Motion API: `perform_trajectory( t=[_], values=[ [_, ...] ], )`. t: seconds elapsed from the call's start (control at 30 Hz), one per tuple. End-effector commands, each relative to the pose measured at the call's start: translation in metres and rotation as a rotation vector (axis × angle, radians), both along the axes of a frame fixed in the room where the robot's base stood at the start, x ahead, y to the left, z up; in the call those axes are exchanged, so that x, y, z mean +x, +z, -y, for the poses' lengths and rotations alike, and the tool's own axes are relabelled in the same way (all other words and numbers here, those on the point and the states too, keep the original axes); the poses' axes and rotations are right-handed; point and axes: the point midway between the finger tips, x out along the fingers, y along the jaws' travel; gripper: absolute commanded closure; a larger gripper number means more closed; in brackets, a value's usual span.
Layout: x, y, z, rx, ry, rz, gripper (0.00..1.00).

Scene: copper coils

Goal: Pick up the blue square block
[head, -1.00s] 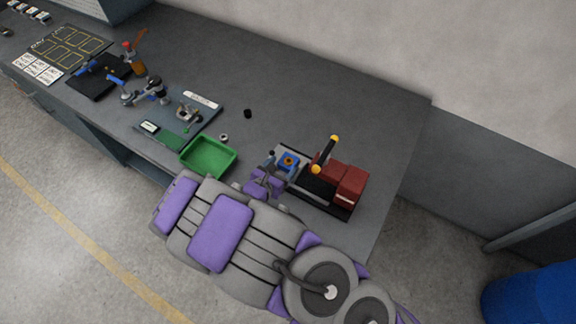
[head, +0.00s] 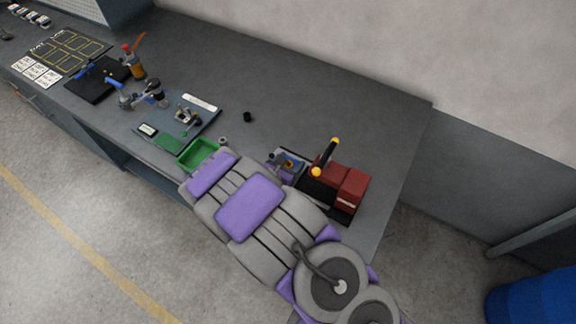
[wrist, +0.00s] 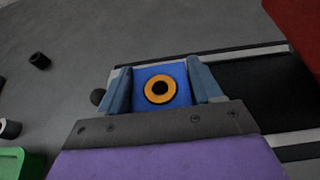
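The blue square block (wrist: 180,70) carries an orange ring with a dark centre. In the wrist view it lies between the two grey-blue fingers of my gripper (wrist: 160,83), one on each side, with no clear gap to either. I cannot tell whether the fingers press on it. In the head view the block (head: 292,163) shows small at the left end of the machine with red blocks, and my gripper (head: 279,160) is right at it. My arm hides part of that spot.
The machine with red blocks (head: 346,184) and a black handle (head: 325,158) stands just right of the block. A green tray (head: 201,153) is to the left. A small black cylinder (head: 248,117) stands behind on the bench (head: 330,105), whose back area is clear.

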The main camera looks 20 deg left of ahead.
Motion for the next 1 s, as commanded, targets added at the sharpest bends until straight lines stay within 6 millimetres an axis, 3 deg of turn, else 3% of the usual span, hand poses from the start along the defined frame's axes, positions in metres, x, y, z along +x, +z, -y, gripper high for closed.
perform_trajectory(
  t=[0.3, 0.63, 1.0],
  values=[
    [-0.001, 0.000, -0.003, 0.000, 0.003, 0.000, 0.76],
    [-0.001, 0.003, -0.004, 0.001, 0.004, 0.000, 0.76],
    [0.002, 0.027, 0.000, 0.003, -0.002, 0.003, 0.76]
  ],
)
